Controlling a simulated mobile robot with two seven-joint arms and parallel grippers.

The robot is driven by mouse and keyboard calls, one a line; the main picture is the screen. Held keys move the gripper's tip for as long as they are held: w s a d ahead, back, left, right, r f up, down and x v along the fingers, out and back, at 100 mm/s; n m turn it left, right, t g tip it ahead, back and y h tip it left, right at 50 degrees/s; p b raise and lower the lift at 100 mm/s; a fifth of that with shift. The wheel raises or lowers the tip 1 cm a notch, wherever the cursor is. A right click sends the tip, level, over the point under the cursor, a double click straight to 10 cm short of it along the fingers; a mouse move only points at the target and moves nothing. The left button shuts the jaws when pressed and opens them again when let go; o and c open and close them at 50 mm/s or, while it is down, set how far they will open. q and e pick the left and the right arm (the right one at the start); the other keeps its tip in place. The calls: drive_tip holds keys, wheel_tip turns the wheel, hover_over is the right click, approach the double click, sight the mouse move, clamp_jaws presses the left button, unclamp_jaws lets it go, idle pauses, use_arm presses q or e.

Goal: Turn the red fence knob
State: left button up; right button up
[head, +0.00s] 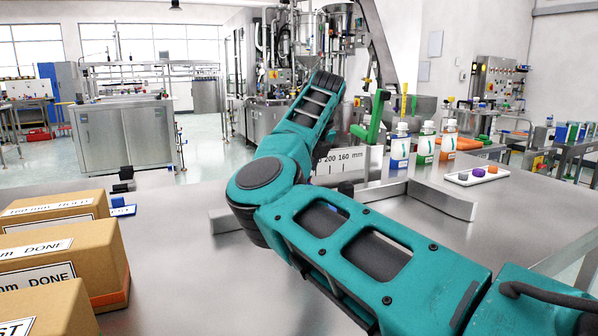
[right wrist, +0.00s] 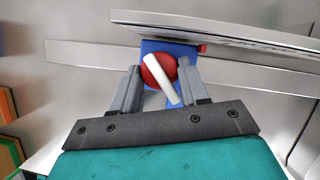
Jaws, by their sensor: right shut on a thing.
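The red fence knob (right wrist: 148,73) is round, with a white bar slanting across its face, and sits on a blue block (right wrist: 181,47) in the right wrist view. My right gripper (right wrist: 158,68) has one grey finger on each side of the knob and is shut on it. The white bar slants from upper left to lower right. In the head view my teal right arm crosses the middle, and I cannot make out the knob or the gripper there. My left gripper is not in view.
A steel bar (head: 440,197) and a plate marked in mm (head: 340,162) stand on the steel table (head: 190,270). Three capped bottles (head: 425,143) and a white tray (head: 478,175) of caps are at the right. Cardboard boxes (head: 62,253) line the left.

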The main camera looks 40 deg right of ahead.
drive_tip(key=n, duration=0.1)
drive_tip(key=n+y, duration=0.1)
drive_tip(key=n, duration=0.1)
drive_tip(key=shift+d+r, duration=0.1)
drive_tip(key=shift+d, duration=0.1)
drive_tip(key=n+y+p, duration=0.1)
drive_tip(key=n, duration=0.1)
drive_tip(key=shift+d+n, duration=0.1)
drive_tip(key=shift+n, duration=0.2)
drive_tip(key=n+g+y+p, duration=0.1)
drive_tip(key=n, duration=0.2)
drive_tip(key=shift+w+d+p, duration=0.1)
drive_tip(key=shift+w+p, duration=0.05)
drive_tip(key=shift+p, duration=0.15)
drive_tip(key=shift+n+p, duration=0.3)
drive_tip(key=shift+n, duration=0.4)
drive_tip(key=shift+y, duration=0.3)
drive_tip(key=o, duration=1)
drive_tip(key=shift+o, duration=0.2)
